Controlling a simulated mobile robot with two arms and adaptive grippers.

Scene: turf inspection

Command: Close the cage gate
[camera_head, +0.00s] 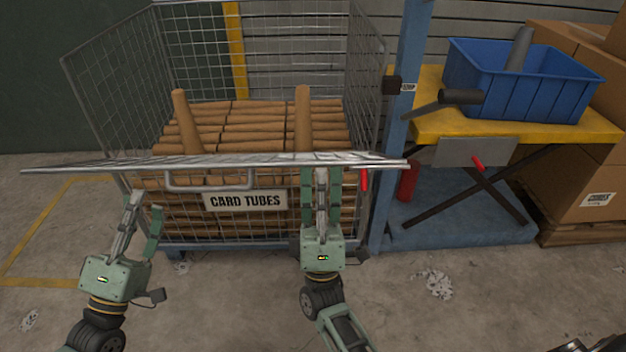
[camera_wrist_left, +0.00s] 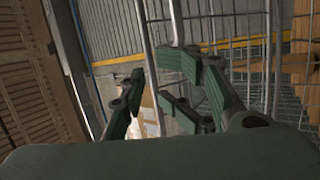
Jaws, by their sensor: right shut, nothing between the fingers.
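The wire cage (camera_head: 85,95) stands at the back, filled with brown card tubes (camera_head: 240,125). The cage gate (camera_head: 270,160) shows as a thin, nearly level grey panel, seen almost edge-on, across the cage front; its left end juts past the cage. A metal handle (camera_head: 168,182) hangs just below it, beside the "CARD TUBES" sign (camera_head: 243,201). My left gripper (camera_head: 144,206) is open below the gate's left part; its parted fingers also show in the left wrist view (camera_wrist_left: 165,95), near metal bars. My right gripper (camera_head: 321,178) is shut and empty, just under the gate; contact is unclear.
A blue post (camera_head: 405,130) stands right of the cage. Beyond it are a yellow-topped table (camera_head: 425,120) with a blue bin (camera_head: 520,85), and cardboard boxes (camera_head: 590,170). Crumpled paper (camera_head: 437,284) lies on the floor. The floor in front is otherwise mostly clear.

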